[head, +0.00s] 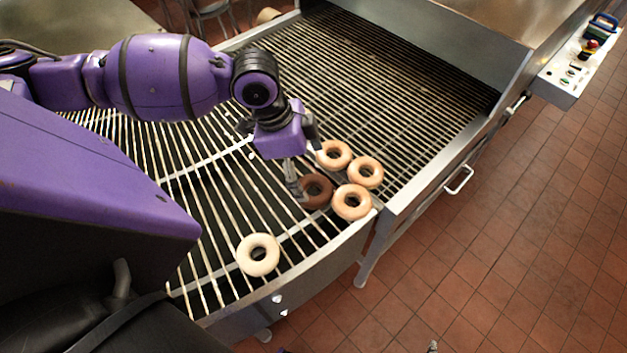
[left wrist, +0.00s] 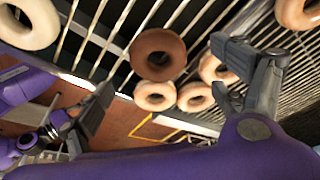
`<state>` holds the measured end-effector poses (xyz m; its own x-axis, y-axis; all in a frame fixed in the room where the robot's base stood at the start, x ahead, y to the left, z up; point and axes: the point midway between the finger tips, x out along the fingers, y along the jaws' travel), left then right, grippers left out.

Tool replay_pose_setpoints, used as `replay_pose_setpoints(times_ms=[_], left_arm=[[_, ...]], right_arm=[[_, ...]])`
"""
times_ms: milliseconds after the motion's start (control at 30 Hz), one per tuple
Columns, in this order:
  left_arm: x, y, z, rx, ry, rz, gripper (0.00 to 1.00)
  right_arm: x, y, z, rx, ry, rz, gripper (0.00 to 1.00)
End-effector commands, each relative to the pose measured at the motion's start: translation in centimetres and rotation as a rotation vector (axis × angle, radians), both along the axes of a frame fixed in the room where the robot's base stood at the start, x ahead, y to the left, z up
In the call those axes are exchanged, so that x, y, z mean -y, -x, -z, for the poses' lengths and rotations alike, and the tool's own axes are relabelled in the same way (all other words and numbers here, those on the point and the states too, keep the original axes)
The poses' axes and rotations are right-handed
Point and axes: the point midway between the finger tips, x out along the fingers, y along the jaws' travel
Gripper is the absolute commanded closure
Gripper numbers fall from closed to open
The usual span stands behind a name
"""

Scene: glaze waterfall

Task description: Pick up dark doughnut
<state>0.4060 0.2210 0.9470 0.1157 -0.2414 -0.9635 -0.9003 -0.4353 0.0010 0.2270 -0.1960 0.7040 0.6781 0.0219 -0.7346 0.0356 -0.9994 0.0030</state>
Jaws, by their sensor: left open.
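The dark brown doughnut (head: 327,190) lies on the wire conveyor, left of a light doughnut. It also shows in the left wrist view (left wrist: 158,38), upper middle. My left gripper (head: 303,163) is open and empty at the doughnut's upper left in the head view, pointing down. In the left wrist view its two fingers (left wrist: 168,92) are spread wide, with the dark doughnut seen beyond and between them. I cannot tell whether a finger touches it. Of my right arm, only small parts seem to show, and its jaws cannot be made out.
Light doughnuts (head: 352,215), (head: 366,184) and (head: 334,163) cluster close to the dark one. A pale doughnut (head: 245,256) lies apart at lower left. The conveyor's metal side rail (head: 320,262) runs near the doughnuts. Bare conveyor wires lie left of the dark doughnut.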

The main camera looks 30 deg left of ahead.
Motion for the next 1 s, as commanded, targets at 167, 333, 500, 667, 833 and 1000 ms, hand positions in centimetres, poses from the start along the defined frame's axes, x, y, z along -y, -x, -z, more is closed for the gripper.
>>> replay_pose_setpoints(times_ms=[167, 333, 500, 667, 833, 1000], left_arm=[[0.6, -0.1, 2.1, -0.004, 0.002, 0.000, 0.11], [1.4, -0.3, 4.5, -0.001, 0.003, 0.001, 0.11], [1.7, -0.5, 6.2, 0.000, 0.001, 0.001, 0.11], [1.7, -0.5, 6.3, 0.001, -0.001, 0.002, 0.11], [1.7, -0.5, 6.3, 0.001, -0.001, 0.002, 0.23], [1.7, -0.5, 6.3, 0.001, -0.001, 0.001, 0.45]], right_arm=[[0.5, 0.7, 0.3, -0.013, 0.008, -0.001, 1.00], [0.5, 0.8, 0.1, -0.013, 0.008, 0.001, 1.00], [0.2, 0.6, 0.1, -0.009, 0.002, 0.003, 1.00], [0.0, 0.1, -0.1, -0.002, -0.002, 0.004, 1.00], [-0.2, -0.4, -0.2, 0.006, -0.005, 0.004, 1.00], [-0.2, -0.5, -0.2, 0.008, -0.005, 0.004, 1.00]])
